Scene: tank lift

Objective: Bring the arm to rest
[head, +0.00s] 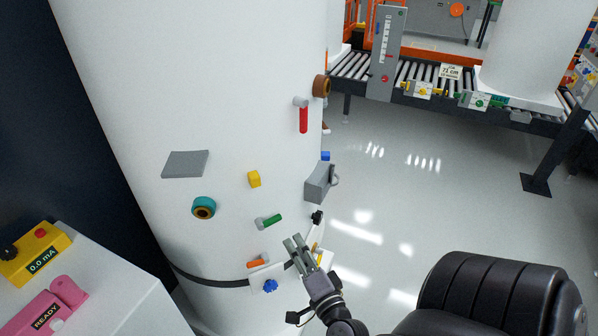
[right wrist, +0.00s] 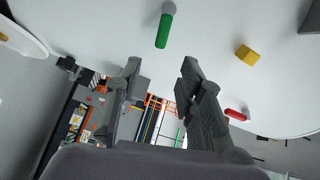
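My right arm comes in at the bottom of the head view. Its gripper (head: 293,241) is in front of the lower part of a big white tank (head: 240,110), just below a green-handled valve (head: 269,221). In the right wrist view its two fingers (right wrist: 160,66) stand apart with nothing between them. The green handle (right wrist: 162,31) shows beyond the fingertips there. I cannot tell if the gripper touches the tank. My left gripper is not in view.
The tank carries a yellow block (head: 254,179), a red handle (head: 303,119), a teal ring (head: 204,208), a grey box (head: 320,182), an orange handle (head: 258,262) and a blue knob (head: 270,286). A roller conveyor (head: 430,72) stands behind. The floor (head: 430,170) between is clear.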

